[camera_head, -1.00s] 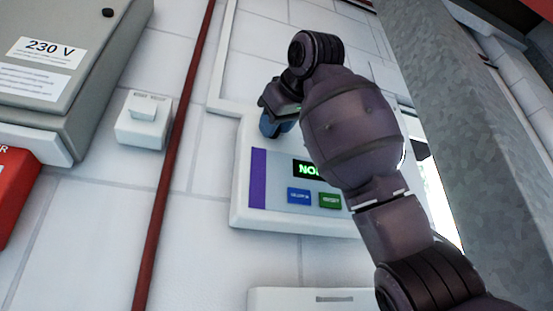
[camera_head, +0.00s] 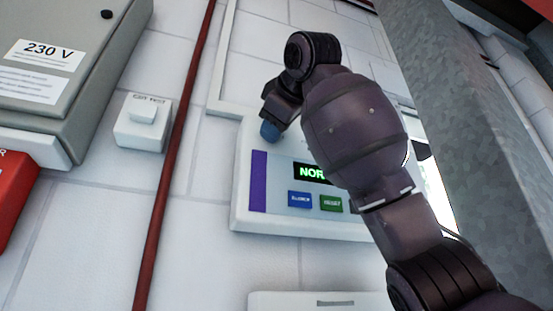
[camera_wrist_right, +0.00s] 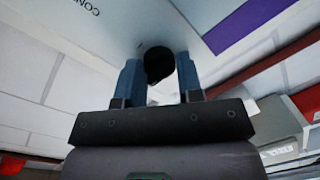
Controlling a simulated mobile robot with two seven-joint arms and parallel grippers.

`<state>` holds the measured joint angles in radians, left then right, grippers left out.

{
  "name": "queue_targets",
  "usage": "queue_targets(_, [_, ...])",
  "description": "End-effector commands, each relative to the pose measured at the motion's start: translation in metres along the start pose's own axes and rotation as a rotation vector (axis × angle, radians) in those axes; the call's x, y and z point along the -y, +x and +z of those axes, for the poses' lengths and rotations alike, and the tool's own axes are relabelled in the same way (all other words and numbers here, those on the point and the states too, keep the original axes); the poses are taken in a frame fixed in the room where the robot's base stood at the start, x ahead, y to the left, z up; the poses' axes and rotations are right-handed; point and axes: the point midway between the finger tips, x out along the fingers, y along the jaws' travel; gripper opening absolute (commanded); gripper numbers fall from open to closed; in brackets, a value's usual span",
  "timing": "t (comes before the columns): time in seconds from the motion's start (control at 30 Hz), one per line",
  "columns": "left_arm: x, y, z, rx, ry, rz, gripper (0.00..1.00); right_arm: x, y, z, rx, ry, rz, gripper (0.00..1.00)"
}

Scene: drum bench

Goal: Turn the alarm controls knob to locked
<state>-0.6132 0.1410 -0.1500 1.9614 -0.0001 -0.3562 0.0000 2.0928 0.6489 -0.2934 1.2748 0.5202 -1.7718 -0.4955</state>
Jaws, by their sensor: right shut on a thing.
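The alarm controls panel (camera_head: 243,213) is a pale box on the wall with a purple strip, a green display reading "NOR...", a blue button (camera_head: 300,199) and a green button (camera_head: 331,202). My right arm covers its upper right part. My right gripper (camera_head: 270,130) is at the panel's upper left, its blue fingertips against the panel face. In the right wrist view the black round knob (camera_wrist_right: 158,62) sits between the two blue fingers, and the gripper (camera_wrist_right: 160,75) is shut on it. The knob's pointer and position marks cannot be read. My left gripper is not in view.
A grey 230 V cabinet (camera_head: 95,85) and a small white switch box (camera_head: 142,122) are at the left. A red pipe (camera_head: 172,165) runs down the wall beside the panel. A grey column (camera_head: 450,120) stands close at the right.

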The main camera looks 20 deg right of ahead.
Motion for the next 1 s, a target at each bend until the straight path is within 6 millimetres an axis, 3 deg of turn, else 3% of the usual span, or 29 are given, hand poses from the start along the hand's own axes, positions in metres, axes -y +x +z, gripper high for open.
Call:
queue_targets(0.2, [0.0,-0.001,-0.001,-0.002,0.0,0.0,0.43,-0.004,-0.003,-0.001,-0.007,0.004,0.01,0.1])
queue_targets(0.23, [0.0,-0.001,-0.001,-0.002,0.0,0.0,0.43,-0.004,-0.003,-0.001,-0.007,0.004,0.01,0.35])
queue_targets(0.4, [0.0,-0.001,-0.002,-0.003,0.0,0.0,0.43,-0.003,-0.002,-0.001,-0.005,0.003,0.007,0.58])
queue_targets(0.73, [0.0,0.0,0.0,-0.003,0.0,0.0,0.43,-0.001,-0.005,0.0,-0.003,0.002,0.004,0.58])
queue_targets(1.0, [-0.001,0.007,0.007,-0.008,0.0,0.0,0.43,-0.001,-0.044,0.0,-0.005,0.003,0.007,0.58])
